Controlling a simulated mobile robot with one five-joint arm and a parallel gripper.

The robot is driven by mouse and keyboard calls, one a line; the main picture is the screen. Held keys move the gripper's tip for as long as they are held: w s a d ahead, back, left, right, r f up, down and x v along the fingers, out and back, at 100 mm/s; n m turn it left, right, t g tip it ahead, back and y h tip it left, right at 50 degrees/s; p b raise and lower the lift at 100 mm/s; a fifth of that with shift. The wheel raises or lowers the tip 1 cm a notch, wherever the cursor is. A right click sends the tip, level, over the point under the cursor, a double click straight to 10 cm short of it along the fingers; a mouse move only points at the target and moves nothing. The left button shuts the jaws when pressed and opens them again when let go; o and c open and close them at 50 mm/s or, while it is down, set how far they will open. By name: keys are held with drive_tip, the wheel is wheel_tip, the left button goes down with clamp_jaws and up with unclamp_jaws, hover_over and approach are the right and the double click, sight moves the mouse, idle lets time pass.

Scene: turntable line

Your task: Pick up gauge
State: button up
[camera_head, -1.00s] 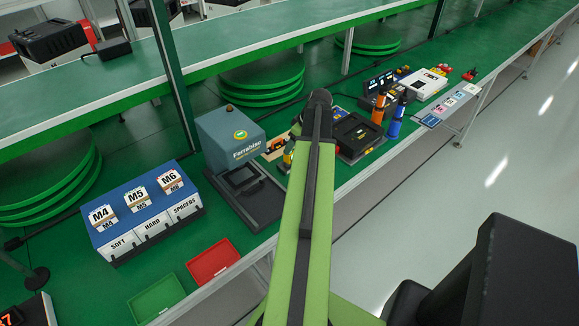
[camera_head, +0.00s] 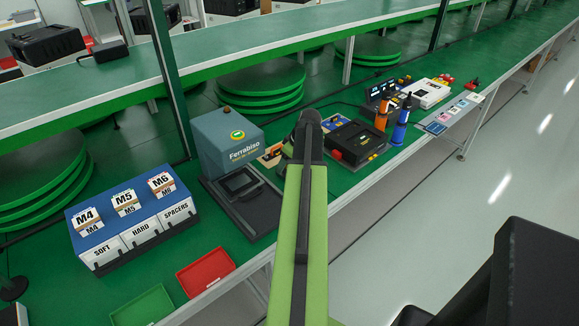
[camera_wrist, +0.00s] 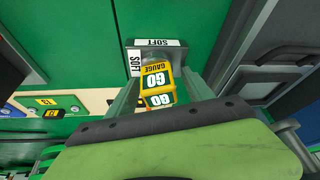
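The gauge (camera_wrist: 157,82) is a yellow block with white "GO" labels and the word "GAUGE", seen in the wrist view. It lies between the two fingers of my gripper (camera_wrist: 160,76). The fingers stand apart on either side of it, and a narrow gap seems to show beside the gauge. A grey piece with white "SOFT" labels (camera_wrist: 160,42) is just beyond the gauge. In the head view my green arm reaches over the bench and hides the gauge and my gripper.
A grey Ferrabiso machine (camera_head: 227,144) stands left of my arm, and a black device (camera_head: 355,143) lies to the right. A blue bin rack (camera_head: 118,228), red tray (camera_head: 205,272) and green tray (camera_head: 143,306) are at the left. Orange (camera_head: 382,112) and blue (camera_head: 400,124) tools stand farther right.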

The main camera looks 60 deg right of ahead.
clamp_jaws()
drive_tip(key=shift+r, duration=0.1)
idle(0.3)
wheel_tip(320, 180, up, 4)
drive_tip(key=p, duration=0.4)
drive_tip(key=shift+r, duration=0.15)
drive_tip(key=s+d+r+p, duration=0.5)
drive_tip(key=s+r+p, duration=0.1)
drive_tip(key=s, duration=0.4)
drive_tip(key=shift+s+r+p, duration=0.25)
drive_tip(key=shift+p, duration=0.25)
